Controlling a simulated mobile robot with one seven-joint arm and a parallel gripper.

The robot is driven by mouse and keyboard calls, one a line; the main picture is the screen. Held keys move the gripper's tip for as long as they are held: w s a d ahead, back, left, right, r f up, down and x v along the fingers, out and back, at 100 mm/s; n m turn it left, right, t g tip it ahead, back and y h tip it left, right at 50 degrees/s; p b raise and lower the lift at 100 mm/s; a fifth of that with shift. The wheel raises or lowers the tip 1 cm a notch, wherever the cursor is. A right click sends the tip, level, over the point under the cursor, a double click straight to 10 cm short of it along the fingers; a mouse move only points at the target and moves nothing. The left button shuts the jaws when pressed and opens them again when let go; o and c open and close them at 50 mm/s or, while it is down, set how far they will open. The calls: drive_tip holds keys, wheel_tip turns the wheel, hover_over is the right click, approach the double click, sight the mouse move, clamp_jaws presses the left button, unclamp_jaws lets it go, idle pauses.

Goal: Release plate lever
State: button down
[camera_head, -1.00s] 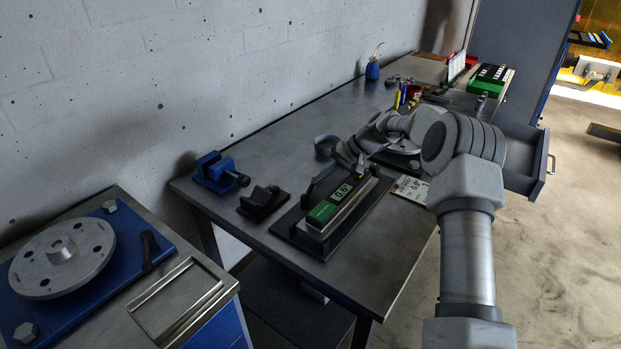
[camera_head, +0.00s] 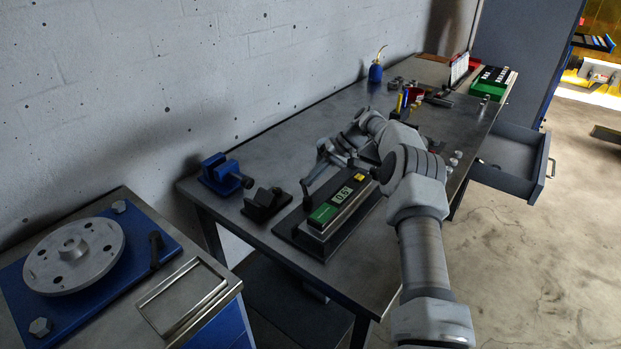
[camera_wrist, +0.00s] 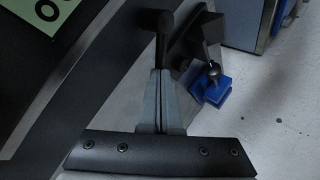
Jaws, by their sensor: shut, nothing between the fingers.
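My gripper (camera_head: 324,160) is over the near end of the bench, beside the scale-like unit with a green display (camera_head: 337,199). In the wrist view its two grey fingers (camera_wrist: 162,78) are together and hold nothing. A dark lever-like handle with a rounded black end (camera_wrist: 165,22) lies just beyond the fingertips, in line with them; I cannot tell whether they touch it. Another black lever (camera_head: 156,248) stands at the edge of the blue plate (camera_head: 178,260), beside a grey rotor disc (camera_head: 75,256), well away from my gripper.
A black block (camera_head: 265,203) and a blue vise (camera_head: 224,174) sit left of the unit. A blue bottle (camera_head: 375,72) and a green case (camera_head: 490,84) are at the far end. A drawer (camera_head: 512,172) stands open at the right. The mid-bench near the wall is mostly clear.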

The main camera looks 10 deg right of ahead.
drive_tip(key=shift+w+a, duration=0.25)
drive_tip(key=shift+a, duration=1.05)
drive_tip(key=shift+a, duration=0.1)
drive_tip(key=p+v, duration=0.2)
drive_tip(key=v, duration=1)
